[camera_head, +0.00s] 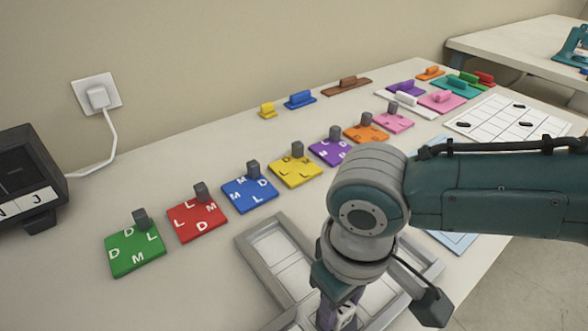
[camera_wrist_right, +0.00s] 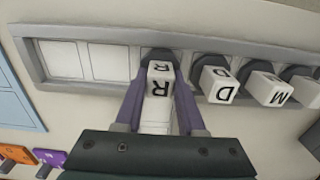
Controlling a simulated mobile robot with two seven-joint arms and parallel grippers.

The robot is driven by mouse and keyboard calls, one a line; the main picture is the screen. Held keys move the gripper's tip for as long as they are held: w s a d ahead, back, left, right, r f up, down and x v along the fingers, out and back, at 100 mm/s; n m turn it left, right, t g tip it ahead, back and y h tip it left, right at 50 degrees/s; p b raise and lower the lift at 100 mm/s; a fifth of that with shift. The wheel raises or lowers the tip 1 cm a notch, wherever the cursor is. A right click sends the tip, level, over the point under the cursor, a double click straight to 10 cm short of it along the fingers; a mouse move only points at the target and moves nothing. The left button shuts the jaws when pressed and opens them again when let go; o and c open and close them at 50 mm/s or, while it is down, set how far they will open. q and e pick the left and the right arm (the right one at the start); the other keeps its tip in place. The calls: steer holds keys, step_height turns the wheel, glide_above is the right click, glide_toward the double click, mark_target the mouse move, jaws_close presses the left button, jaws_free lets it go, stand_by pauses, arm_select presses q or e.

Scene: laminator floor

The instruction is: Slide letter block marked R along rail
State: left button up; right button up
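The white letter block marked R (camera_wrist_right: 159,82) sits on the grey rail (camera_wrist_right: 100,37) in the right wrist view. My right gripper (camera_wrist_right: 161,88) has its purple fingers closed against both sides of this block. White blocks marked D (camera_wrist_right: 219,86) and M (camera_wrist_right: 270,90) stand on dark round bases to its right, with another block at the picture's edge. Empty white cells of the rail lie to its left. In the head view my right gripper (camera_head: 338,312) points down over the rail frame (camera_head: 262,262), and my arm hides much of it. My left gripper is not in view.
Coloured lettered tiles with grey knobs, such as the green one (camera_head: 135,252) and the red one (camera_head: 197,217), run in a row behind the rail. A dark device (camera_head: 28,178) stands at the left. A white grid board (camera_head: 505,120) lies at the right.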

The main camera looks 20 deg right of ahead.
steer(key=o, duration=0.5)
step_height(320, 180, up, 9)
steer(key=p, duration=0.2)
steer(key=shift+f+p, duration=0.15)
steer(key=shift+p, duration=0.2)
steer(key=shift+r, duration=0.65)
steer(key=shift+a, duration=0.1)
steer(key=s+a+r+n+t+y+p, duration=0.1)
steer(key=s+a+r+t+y+p, duration=0.15)
steer(key=s+a+r, duration=0.35)
steer(key=s+d+r+m+t+h+p, duration=0.1)
steer(key=s+d+r+p, duration=0.15)
steer(key=d, duration=0.35)
steer(key=s+d+r+m+h+p, duration=0.1)
steer(key=s+d+r+m+h, duration=0.15)
steer(key=d, duration=0.35)
steer(key=shift+n+y, duration=0.45)
steer(key=shift+y, duration=0.15)
steer(key=r+p, duration=2.3)
steer(key=p, duration=0.1)
steer(key=r+p, duration=1.2)
steer(key=shift+s+a+r, duration=0.3)
